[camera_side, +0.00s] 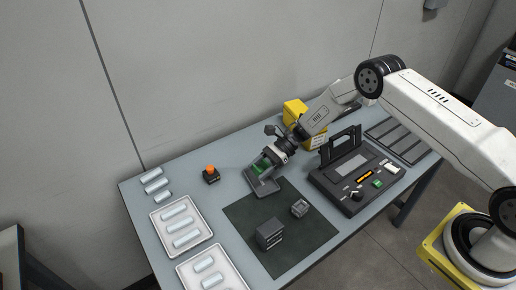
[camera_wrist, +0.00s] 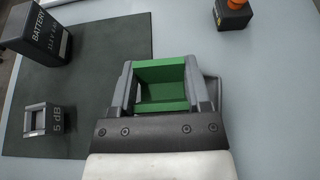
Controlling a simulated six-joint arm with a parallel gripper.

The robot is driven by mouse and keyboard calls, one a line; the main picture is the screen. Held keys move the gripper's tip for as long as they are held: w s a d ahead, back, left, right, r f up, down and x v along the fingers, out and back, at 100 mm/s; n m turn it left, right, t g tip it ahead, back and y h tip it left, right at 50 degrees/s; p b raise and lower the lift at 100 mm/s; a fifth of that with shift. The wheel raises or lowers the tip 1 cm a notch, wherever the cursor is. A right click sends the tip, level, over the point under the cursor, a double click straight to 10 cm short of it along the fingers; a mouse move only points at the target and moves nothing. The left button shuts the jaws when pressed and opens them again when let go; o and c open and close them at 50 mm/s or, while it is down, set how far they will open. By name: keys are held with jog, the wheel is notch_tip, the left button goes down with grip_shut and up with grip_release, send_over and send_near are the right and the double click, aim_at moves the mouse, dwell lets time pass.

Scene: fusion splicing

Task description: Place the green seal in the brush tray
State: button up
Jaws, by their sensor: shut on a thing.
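The green seal shows as a green block in the wrist view (camera_wrist: 163,92) and in the side view (camera_side: 259,168). My gripper (camera_wrist: 163,76) has a grey finger on each side of it and is shut on it; the gripper also shows in the side view (camera_side: 263,163). A grey tray-like piece (camera_side: 265,187), which looks like the brush tray, lies directly below my gripper by the mat's far edge. Its grey edge shows right of the fingers in the wrist view (camera_wrist: 213,91). I cannot tell whether the seal touches it.
A black battery (camera_side: 270,235) and a small grey 5 dB block (camera_side: 300,208) stand on the dark mat (camera_side: 240,213). An orange-topped block (camera_side: 210,174) stands left, a yellow box (camera_side: 294,108) behind, and a black splicer (camera_side: 335,181) right. White trays (camera_side: 157,229) hold cylinders at far left.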

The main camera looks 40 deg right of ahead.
aim_at(259, 181)
jog(key=shift+f, duration=0.1)
jog(key=shift+w+f, duration=0.15)
jog(key=shift+f, duration=1.5)
jog(key=shift+f, duration=0.1)
jog(key=o, duration=1.2)
jog(key=shift+o, duration=0.2)
